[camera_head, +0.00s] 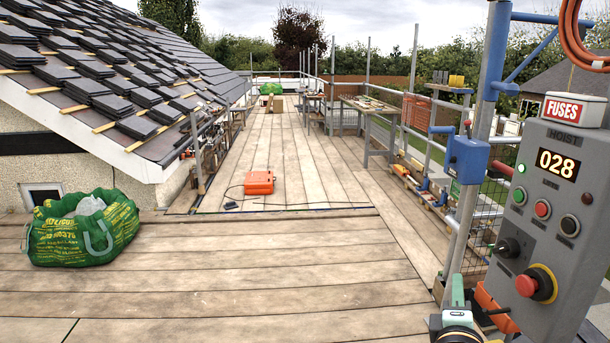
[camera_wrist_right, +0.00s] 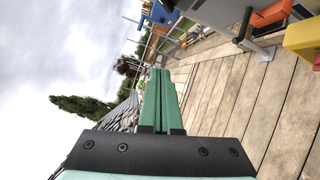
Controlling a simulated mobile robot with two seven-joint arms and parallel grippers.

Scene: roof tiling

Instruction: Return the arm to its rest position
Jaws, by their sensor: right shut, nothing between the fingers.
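My right gripper (camera_head: 457,290) shows at the bottom right of the head view, low beside the hoist control panel. Its green fingers (camera_wrist_right: 158,98) fill the middle of the right wrist view. They lie together and hold nothing. My left gripper is not in the head view.
The grey hoist panel (camera_head: 560,190) with a red stop button (camera_head: 527,286) stands close on the right, beside a scaffold pole (camera_head: 481,130). A green bag (camera_head: 82,228) sits on the left. An orange case (camera_head: 259,182) lies mid-deck. The plank deck (camera_head: 250,265) in front is clear.

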